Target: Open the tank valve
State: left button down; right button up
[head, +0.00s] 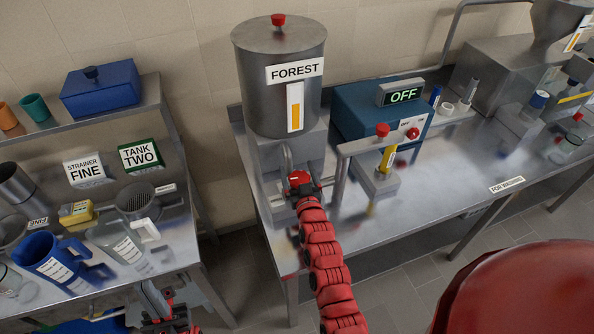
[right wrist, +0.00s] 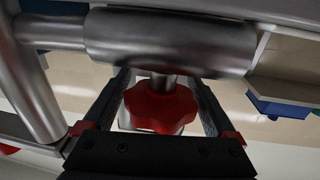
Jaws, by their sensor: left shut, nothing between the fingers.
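The steel tank labelled FOREST (head: 279,105) stands on the bench in the head view. Its pipe and valve are low on the front, largely covered by my right gripper (head: 300,181). In the right wrist view the lobed red valve knob (right wrist: 160,107) sits on a short stem under a thick steel pipe (right wrist: 170,42). The fingers of my right gripper (right wrist: 163,100) are on either side of the knob; I cannot tell whether they press on it. My left gripper (head: 165,312) is shut and empty, low at the left, in front of the left bench.
The left bench holds a blue jug (head: 58,262), a clear jug (head: 125,245) and a strainer (head: 137,201). A gap of floor separates the benches.

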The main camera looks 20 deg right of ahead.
jog(key=c, duration=1.1)
jog(key=shift+o, duration=0.2)
jog(key=shift+f+b, duration=0.15)
jog(key=shift+b, duration=0.2)
jog(key=n+y+b, duration=0.1)
jog(key=y+b, duration=0.1)
jog(key=b, duration=0.3)
jog(key=shift+a+f, duration=0.1)
jog(key=shift+f, duration=0.05)
jog(key=shift+a+r+n+y+b, duration=0.1)
jog(key=shift+r+n+y+b, duration=0.15)
jog(key=shift+b, duration=0.2)
jog(key=o, duration=1.3)
